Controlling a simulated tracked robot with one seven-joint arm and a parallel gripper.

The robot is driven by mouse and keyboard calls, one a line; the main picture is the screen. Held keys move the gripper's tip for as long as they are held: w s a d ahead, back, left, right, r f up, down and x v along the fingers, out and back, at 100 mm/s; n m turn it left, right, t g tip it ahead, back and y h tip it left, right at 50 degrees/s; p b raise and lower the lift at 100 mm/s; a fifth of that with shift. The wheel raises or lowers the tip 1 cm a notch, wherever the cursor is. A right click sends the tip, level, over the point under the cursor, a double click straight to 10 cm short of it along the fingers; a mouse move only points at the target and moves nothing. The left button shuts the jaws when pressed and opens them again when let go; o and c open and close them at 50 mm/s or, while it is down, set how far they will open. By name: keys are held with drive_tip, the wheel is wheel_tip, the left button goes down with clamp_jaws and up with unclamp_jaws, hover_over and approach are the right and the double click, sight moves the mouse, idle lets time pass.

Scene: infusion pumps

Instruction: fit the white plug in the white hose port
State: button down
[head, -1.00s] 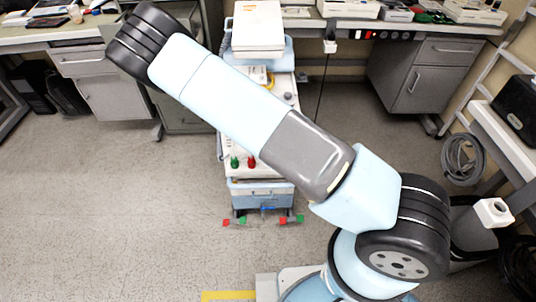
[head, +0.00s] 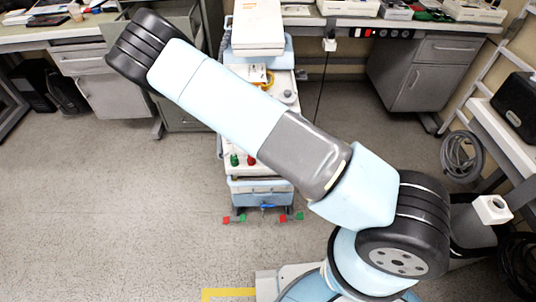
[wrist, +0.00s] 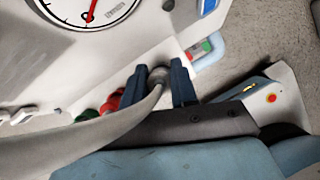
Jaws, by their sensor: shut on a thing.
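In the wrist view my gripper (wrist: 158,72) has its two dark blue fingers on either side of the rounded end of a thick pale grey hose (wrist: 105,128). I take this end to be the white plug (wrist: 157,75); it looks grey in the shade, and its tip points away from the camera towards the cart's panel. I cannot make out the white hose port, nor whether the plug touches anything. Red (wrist: 112,102) and green (wrist: 88,114) fittings lie just left of the fingers. In the head view my arm hides the gripper and plug.
The equipment cart (head: 262,190) stands behind my arm, with green (head: 234,160) and red (head: 251,160) fittings on it. A round gauge (wrist: 92,10) is on the panel at the wrist view's top left. Open floor (head: 100,220) lies to the left.

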drive_tip(key=c, duration=1)
unclamp_jaws()
drive_tip(key=shift+s+f, duration=0.25)
drive_tip(key=shift+f, duration=0.1)
drive_tip(key=shift+o, duration=1)
drive_tip(key=shift+a+r, duration=0.1)
drive_tip(key=shift+r, duration=0.1)
drive_tip(key=v, duration=1.3)
drive_tip(key=shift+r, duration=0.45)
drive_tip(key=shift+w, duration=0.1)
